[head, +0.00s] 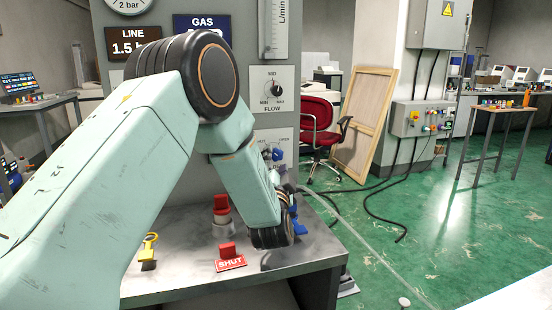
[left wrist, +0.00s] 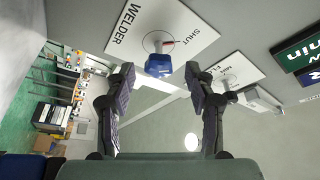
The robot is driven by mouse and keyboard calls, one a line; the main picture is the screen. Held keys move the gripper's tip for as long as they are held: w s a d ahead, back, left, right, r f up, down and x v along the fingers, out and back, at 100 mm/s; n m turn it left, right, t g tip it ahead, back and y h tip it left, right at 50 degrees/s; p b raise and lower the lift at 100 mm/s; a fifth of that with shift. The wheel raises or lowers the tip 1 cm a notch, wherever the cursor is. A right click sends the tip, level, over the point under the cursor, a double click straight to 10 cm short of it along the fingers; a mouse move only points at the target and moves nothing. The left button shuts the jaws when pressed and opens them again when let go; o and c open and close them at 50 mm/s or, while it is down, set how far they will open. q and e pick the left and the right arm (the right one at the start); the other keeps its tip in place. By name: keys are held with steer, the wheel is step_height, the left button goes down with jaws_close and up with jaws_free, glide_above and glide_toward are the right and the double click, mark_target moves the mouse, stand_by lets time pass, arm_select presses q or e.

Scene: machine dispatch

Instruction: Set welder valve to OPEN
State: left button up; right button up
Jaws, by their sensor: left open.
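The welder valve has a blue handle (left wrist: 158,66) on a white plate (left wrist: 190,22) marked WELDER and SHUT in the left wrist view. A small red mark at the handle's stem lies on the side towards the word SHUT. My left gripper (left wrist: 160,80) is open, its two dark fingers on either side of the blue handle in the picture. I cannot tell whether they touch it. In the head view a blue handle (head: 277,154) shows on the panel beside my left forearm, which hides much of the panel. My right gripper is not in view.
A second labelled plate (left wrist: 237,72) is beside the right finger in the wrist view. On the grey bench (head: 185,290) are a red SHUT sign (head: 231,263), a red-topped object (head: 221,208) and a yellow key-shaped object (head: 149,246). A flow knob (head: 272,87) is above; green floor lies right.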

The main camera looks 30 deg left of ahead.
mark_target(276, 157)
arm_select(q)
steer(key=x, duration=0.3)
steer(key=shift+w, duration=0.2)
steer(key=shift+w+a, duration=0.15)
steer(key=shift+w, duration=0.2)
steer(key=shift+s+a+r, duration=0.15)
steer(key=shift+s, duration=0.05)
steer(key=shift+w, duration=0.2)
steer(key=c, duration=0.4)
steer(key=shift+s, duration=0.1)
steer(key=c, duration=0.3)
jaws_close()
